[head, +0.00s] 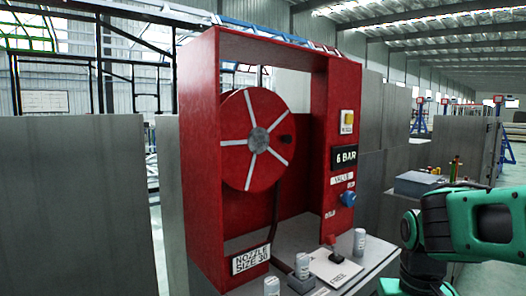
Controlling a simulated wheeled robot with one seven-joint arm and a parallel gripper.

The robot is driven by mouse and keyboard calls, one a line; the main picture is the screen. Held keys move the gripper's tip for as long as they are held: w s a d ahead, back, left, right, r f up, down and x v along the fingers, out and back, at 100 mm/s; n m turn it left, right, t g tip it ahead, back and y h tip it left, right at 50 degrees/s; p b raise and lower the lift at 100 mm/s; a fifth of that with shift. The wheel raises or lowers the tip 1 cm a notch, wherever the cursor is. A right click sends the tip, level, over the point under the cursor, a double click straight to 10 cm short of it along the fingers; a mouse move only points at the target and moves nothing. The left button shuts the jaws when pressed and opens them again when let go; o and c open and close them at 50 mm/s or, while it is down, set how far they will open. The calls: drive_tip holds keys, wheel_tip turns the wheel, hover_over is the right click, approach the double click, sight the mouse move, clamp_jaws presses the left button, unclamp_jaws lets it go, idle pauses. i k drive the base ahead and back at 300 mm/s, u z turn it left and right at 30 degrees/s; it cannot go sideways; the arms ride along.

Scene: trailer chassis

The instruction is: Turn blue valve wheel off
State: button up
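The blue valve wheel (348,198) is small and sits on the right front panel of a red cabinet (202,150), below a black "6 BAR" sign (344,157) and a small white label. Its exact turn position is too small to tell. My teal and black arm shows at the right edge, to the right of the cabinet and apart from it. My gripper is not in view, so its state is hidden.
The cabinet holds a red hose reel (256,140) with white spokes. White canisters (359,242) and a white plate with a red-tipped lever (334,264) stand on the grey ledge in front. A grey box (418,184) with bottles is behind, between cabinet and arm.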

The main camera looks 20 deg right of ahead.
sight(348, 198)
drive_tip(key=z, duration=0.25)
drive_tip(key=k, duration=0.3)
drive_tip(key=z, duration=0.8)
drive_tip(key=k, duration=0.85)
drive_tip(key=z, duration=0.3)
drive_tip(key=i, duration=1.4)
drive_tip(key=u, duration=0.2)
